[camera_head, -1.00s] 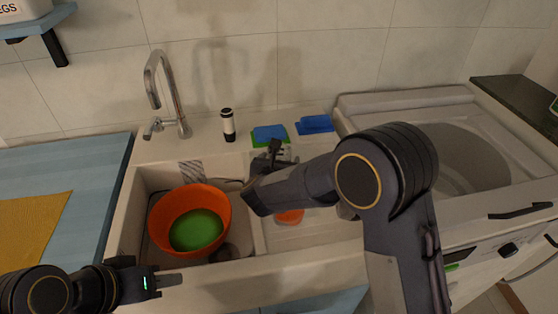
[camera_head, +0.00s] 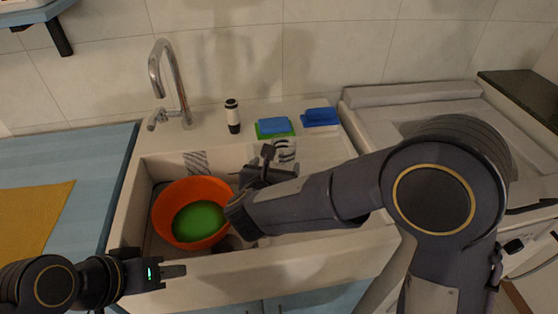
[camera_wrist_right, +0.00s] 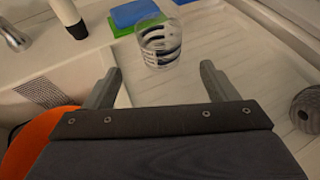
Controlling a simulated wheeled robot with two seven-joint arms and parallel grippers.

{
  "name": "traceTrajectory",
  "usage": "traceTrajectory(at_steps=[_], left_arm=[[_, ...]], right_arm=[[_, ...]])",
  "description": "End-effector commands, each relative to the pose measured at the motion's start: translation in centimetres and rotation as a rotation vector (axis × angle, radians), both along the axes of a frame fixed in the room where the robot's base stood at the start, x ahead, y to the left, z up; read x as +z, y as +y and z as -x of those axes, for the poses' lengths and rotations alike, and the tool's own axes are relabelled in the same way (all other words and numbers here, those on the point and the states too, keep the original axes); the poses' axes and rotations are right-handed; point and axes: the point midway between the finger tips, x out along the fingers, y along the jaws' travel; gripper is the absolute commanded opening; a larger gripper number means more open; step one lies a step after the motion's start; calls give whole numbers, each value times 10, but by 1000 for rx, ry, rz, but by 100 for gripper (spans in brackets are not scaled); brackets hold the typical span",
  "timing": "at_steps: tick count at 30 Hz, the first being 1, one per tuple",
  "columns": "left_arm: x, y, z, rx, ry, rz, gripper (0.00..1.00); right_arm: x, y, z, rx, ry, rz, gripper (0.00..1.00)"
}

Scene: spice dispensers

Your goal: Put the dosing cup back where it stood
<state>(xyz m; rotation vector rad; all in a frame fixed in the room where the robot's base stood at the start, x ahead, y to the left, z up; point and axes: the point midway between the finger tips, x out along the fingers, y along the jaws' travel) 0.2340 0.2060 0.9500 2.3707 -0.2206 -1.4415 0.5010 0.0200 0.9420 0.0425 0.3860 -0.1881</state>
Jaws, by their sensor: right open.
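A clear cup with dark curved bands (camera_wrist_right: 160,45), which I take to be the dosing cup, stands upright on the pale draining surface by the blue and green sponges. It also shows in the head view (camera_head: 285,148), partly behind my right gripper. My right gripper (camera_wrist_right: 160,76) is open, with its fingers apart and nothing between them. The cup is beyond the fingertips, roughly in line with the gap, and apart from them. In the head view my right gripper (camera_head: 267,160) is above the sink's right side. My left gripper (camera_head: 174,271) is at the front left, low, holding nothing I can see.
A tap (camera_head: 175,85), a black-and-white bottle (camera_head: 232,117), a blue-and-green sponge (camera_head: 274,126) and a blue block (camera_head: 320,117) line the back. A round grey-brown object (camera_wrist_right: 306,108) is at right.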

Motion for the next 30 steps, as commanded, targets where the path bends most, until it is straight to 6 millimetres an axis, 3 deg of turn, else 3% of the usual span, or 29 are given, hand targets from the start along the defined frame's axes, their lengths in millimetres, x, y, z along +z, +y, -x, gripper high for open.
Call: traceTrajectory(at_steps=[4,12,17,20,23,27,30], left_arm=[[-1,0,0,0,0,0,36],[-1,0,0,0,0,0,36],[-1,0,0,0,0,0,36],[-1,0,0,0,0,0,36],[-1,0,0,0,0,0,36],[-1,0,0,0,0,0,36],[-1,0,0,0,0,0,36]], right_arm=[[4,1,9,0,0,1,79],[7,0,9,13,3,6,79],[31,-16,-3,182,18,95,79],[57,-36,-7,397,6,244,79],[81,-60,4,633,-37,468,79],[98,-96,41,934,-115,850,79],[96,-124,80,1132,-159,1159,79]])
